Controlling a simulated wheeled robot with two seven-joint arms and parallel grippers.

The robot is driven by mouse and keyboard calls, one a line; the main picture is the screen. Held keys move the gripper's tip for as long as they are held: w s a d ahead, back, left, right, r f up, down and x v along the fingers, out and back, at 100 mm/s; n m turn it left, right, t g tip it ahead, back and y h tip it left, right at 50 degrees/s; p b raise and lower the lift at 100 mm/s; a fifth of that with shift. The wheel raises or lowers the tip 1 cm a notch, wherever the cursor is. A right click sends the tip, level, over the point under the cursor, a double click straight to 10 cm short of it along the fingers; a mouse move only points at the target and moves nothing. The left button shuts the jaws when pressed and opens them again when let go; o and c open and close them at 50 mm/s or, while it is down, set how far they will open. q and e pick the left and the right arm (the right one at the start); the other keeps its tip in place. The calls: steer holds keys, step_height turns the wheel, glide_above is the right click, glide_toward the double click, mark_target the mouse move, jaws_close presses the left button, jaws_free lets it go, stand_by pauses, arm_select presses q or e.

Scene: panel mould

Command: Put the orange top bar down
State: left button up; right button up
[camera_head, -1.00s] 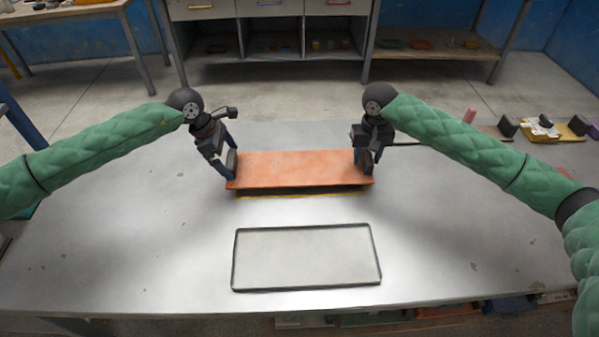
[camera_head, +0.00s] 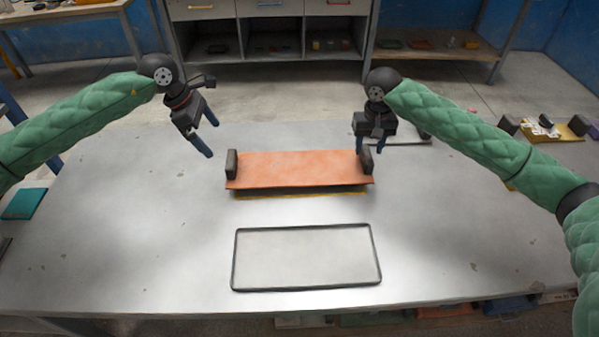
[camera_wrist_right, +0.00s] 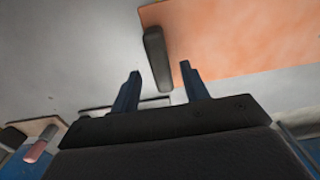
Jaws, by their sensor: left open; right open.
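The orange top bar (camera_head: 297,169) lies flat in the middle of the grey table, with a dark upright block at its left end (camera_head: 232,164) and another at its right end (camera_head: 366,158). A thin yellow edge (camera_head: 300,194) shows below its front side. My left gripper (camera_head: 207,150) is open and empty, up and left of the left block, clear of it. My right gripper (camera_head: 370,148) is open near the right block. In the right wrist view its fingers (camera_wrist_right: 162,82) are apart, with the block (camera_wrist_right: 156,58) just beyond the tips, not gripped; the orange bar (camera_wrist_right: 240,40) also shows.
A pale, dark-rimmed rectangular tray (camera_head: 306,288) lies in front of the bar. A grey plate (camera_head: 412,138) lies behind my right gripper. Small parts on a yellow piece (camera_head: 572,129) are at the far right.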

step_height(320, 180, up, 8)
stand_by(0.4)
stand_by(0.3)
